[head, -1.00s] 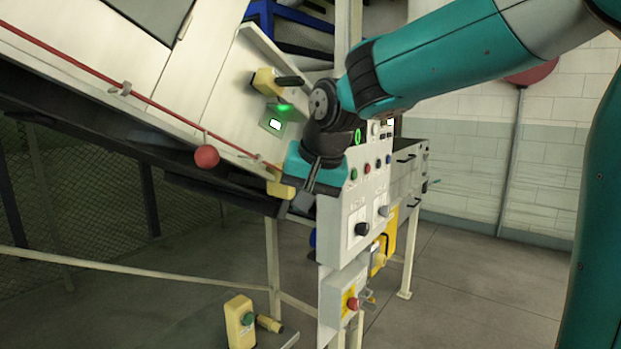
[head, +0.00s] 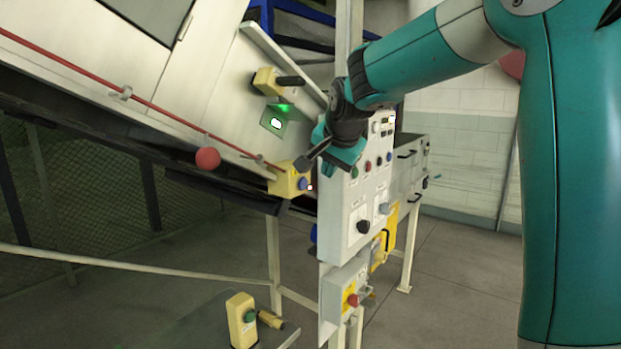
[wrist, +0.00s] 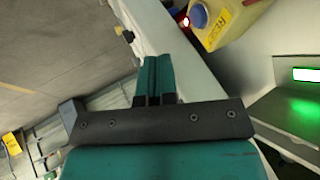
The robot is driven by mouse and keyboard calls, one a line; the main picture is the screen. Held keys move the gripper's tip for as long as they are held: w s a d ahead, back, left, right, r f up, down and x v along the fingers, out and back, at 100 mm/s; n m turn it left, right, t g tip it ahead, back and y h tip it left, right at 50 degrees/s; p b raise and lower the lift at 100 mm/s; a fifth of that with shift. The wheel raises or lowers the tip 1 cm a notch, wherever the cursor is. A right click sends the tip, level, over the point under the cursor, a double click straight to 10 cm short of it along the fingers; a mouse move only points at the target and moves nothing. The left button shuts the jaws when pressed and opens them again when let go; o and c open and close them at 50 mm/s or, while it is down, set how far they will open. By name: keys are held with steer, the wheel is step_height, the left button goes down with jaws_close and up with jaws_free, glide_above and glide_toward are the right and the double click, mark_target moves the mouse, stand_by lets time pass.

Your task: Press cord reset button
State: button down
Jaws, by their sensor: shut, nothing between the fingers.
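The yellow cord switch box (head: 284,181) sits at the lower end of the red cord (head: 150,101). Its blue button (head: 303,184) faces right, with a small lit lamp beside it. In the wrist view the yellow box (wrist: 232,20) is at the upper right, with the blue button (wrist: 198,16) and a glowing red lamp next to it. My gripper (head: 302,163) is just above and right of the box in the head view, apart from the button as far as I can tell. In the wrist view my gripper (wrist: 155,62) has its teal fingers together, empty, left of and below the button.
A grey control panel (head: 352,205) with several buttons and knobs stands right below my gripper.

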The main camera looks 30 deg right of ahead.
mark_target(304, 184)
steer(key=w+f+p, duration=0.4)
steer(key=w+f, duration=0.1)
steer(key=w, duration=0.2)
steer(key=shift+w, duration=0.15)
steer(key=shift+a, duration=0.1)
